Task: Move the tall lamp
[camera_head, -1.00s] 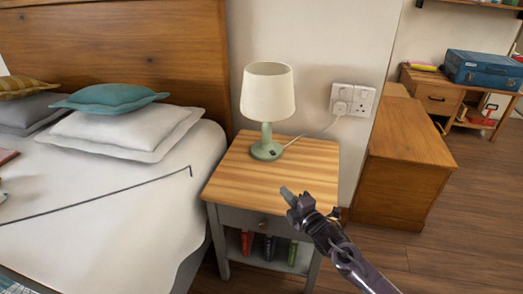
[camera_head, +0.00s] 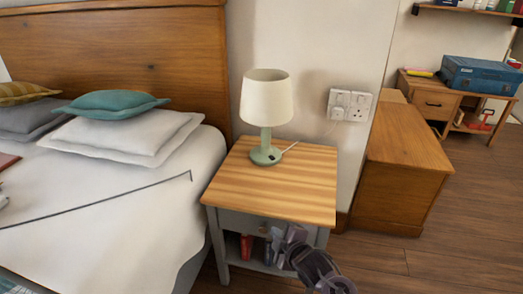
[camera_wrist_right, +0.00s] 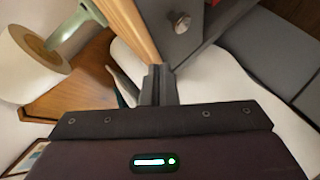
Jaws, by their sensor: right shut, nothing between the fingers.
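The lamp (camera_head: 267,98) has a cream shade and a pale green base. It stands upright on the wooden top of the bedside table (camera_head: 300,198), towards its back. Its cord runs to the wall socket. My right gripper (camera_head: 288,236) is at the front of the bedside table, below the edge of its top and near the drawer. It is shut and empty, apart from the lamp. The right wrist view shows the shut fingers (camera_wrist_right: 158,85), the drawer knob (camera_wrist_right: 182,20) and part of the lamp (camera_wrist_right: 72,32) at upper left. My left gripper is not in view.
A bed (camera_head: 120,225) with pillows (camera_head: 125,135) stands close on the left. Books (camera_head: 247,247) fill part of the table's lower shelf. A wall socket (camera_head: 349,104) is behind, and a wooden cabinet (camera_head: 405,180) stands to the right. The floor at right is clear.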

